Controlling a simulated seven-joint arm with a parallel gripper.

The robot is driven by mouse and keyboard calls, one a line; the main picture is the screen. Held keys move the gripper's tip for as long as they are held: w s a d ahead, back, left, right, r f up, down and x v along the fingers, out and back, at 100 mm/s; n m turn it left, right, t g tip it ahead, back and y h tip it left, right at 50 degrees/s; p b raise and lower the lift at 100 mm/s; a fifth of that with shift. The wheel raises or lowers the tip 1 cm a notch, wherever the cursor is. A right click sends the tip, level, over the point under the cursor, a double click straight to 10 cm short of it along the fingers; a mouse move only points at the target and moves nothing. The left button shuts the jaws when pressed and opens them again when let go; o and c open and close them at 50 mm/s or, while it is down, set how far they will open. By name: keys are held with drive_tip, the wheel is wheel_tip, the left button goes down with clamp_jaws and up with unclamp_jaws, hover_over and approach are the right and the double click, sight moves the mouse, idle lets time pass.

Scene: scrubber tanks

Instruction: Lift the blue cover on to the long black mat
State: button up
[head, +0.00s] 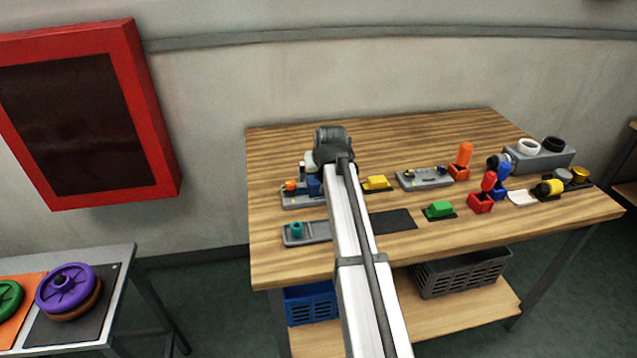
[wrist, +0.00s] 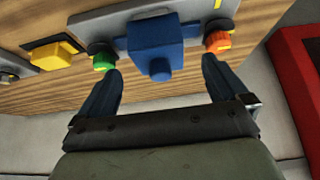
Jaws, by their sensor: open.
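The blue cover (wrist: 155,45) sits on a grey base (wrist: 100,22) between a green knob (wrist: 103,61) and an orange knob (wrist: 217,41). In the head view the blue cover (head: 314,187) is partly hidden by my arm. My gripper (wrist: 162,72) is open and empty, its two fingers apart with the cover's blue knob ahead between them. The fingers are not touching the cover. The long black mat (head: 393,220) lies flat on the wooden table, its left part hidden behind my arm. Its visible part is bare.
A yellow block (head: 377,183) stands just right of my arm, behind the mat. A green block (head: 440,209) is right of the mat. A grey plate with a teal knob (head: 297,231) lies in front. Red, orange and blue upright pieces stand farther right. The table's back is clear.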

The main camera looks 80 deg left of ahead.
drive_tip(key=shift+a+x, duration=0.25)
drive_tip(key=shift+x, duration=3)
drive_tip(key=shift+w+r, duration=0.1)
drive_tip(key=shift+r, duration=0.1)
drive_tip(key=c, duration=1.2)
drive_tip(key=shift+o, duration=0.2)
drive_tip(key=shift+r, duration=0.15)
wheel_tip(320, 180, up, 10)
drive_tip(key=shift+r, duration=0.1)
drive_tip(key=shift+r, duration=0.9)
wheel_tip(320, 180, up, 5)
hover_over(319, 178)
drive_tip(key=a, duration=0.2)
drive_tip(key=shift+d+f, duration=0.1)
drive_tip(key=shift+d, duration=0.15)
